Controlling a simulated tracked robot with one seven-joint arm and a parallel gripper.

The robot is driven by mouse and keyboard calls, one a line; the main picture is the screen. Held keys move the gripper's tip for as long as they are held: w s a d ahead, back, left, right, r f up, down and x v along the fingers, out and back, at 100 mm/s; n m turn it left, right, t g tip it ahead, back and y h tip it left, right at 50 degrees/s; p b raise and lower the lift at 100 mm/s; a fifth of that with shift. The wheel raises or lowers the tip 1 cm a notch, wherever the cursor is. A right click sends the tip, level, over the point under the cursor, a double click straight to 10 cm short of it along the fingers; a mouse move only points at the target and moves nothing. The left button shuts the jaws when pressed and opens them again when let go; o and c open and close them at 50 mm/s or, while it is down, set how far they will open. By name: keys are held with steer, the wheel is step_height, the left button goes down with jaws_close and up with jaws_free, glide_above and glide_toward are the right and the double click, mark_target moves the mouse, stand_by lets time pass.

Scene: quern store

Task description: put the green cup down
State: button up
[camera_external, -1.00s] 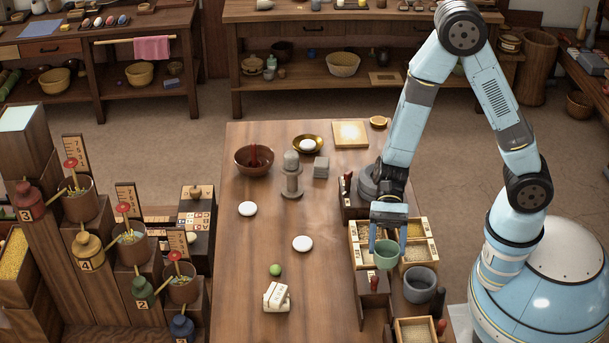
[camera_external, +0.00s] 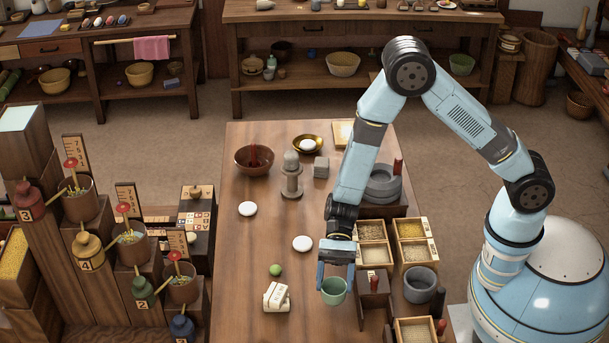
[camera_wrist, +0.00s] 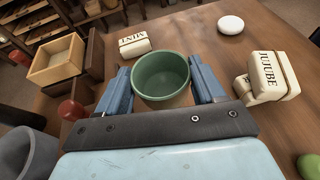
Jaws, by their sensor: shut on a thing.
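The green cup (camera_external: 334,292) is upright between the blue fingers of my gripper (camera_external: 335,280), over the wooden table (camera_external: 235,225) near its right side. In the wrist view the cup (camera_wrist: 160,72) is empty inside, with my gripper (camera_wrist: 162,88) shut on it from both sides. The cup looks low over the table top; I cannot tell whether its base touches the wood.
Close to the cup are a white block labelled JUJUBE (camera_wrist: 266,78), another white labelled block (camera_wrist: 134,45), a green ball (camera_external: 275,270) and a white disc (camera_external: 302,243).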

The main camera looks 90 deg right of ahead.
mark_target(332, 284)
steer(key=shift+w+a+f, duration=0.1)
steer(key=shift+w+f, duration=0.15)
steer(key=shift+f, duration=1.65)
steer(key=o, duration=0.8)
